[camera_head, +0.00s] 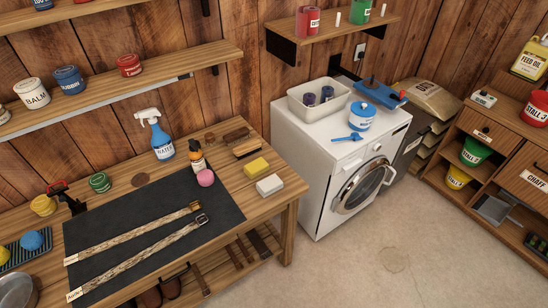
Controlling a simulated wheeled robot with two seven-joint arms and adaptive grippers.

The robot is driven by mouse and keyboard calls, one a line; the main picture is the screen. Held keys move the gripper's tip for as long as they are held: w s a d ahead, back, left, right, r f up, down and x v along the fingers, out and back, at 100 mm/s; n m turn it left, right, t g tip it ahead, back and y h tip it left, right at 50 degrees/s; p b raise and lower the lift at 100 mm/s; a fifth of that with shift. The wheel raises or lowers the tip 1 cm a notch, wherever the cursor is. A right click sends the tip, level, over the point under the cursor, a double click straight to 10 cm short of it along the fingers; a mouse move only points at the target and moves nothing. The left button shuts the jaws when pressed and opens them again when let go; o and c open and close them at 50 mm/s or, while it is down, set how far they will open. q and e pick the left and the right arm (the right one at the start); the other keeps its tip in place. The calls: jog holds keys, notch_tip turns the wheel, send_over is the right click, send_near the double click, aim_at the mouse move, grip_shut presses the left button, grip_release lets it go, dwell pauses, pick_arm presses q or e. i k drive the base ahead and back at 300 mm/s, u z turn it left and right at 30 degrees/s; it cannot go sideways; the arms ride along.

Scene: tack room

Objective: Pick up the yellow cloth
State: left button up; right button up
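A yellow folded block (257,167), which looks like the yellow cloth, lies flat near the right end of the wooden workbench (291,190). A white folded block (269,185) of similar shape lies just in front of it, close to the bench's right edge. A brush (247,148) lies behind the yellow one, and a pink ball (206,178) is to its left on the edge of the dark mat (150,222). Neither of my grippers shows in the head view.
Two straps (140,232) with buckles lie across the mat. A white washer (335,165) stands right of the bench, past a gap. Shelves hang above. The floor (390,260) at front right is clear.

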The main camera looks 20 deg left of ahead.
aim_at(255, 169)
jog(key=u, duration=0.35)
jog(key=i, duration=0.65)
jog(key=u, duration=0.6)
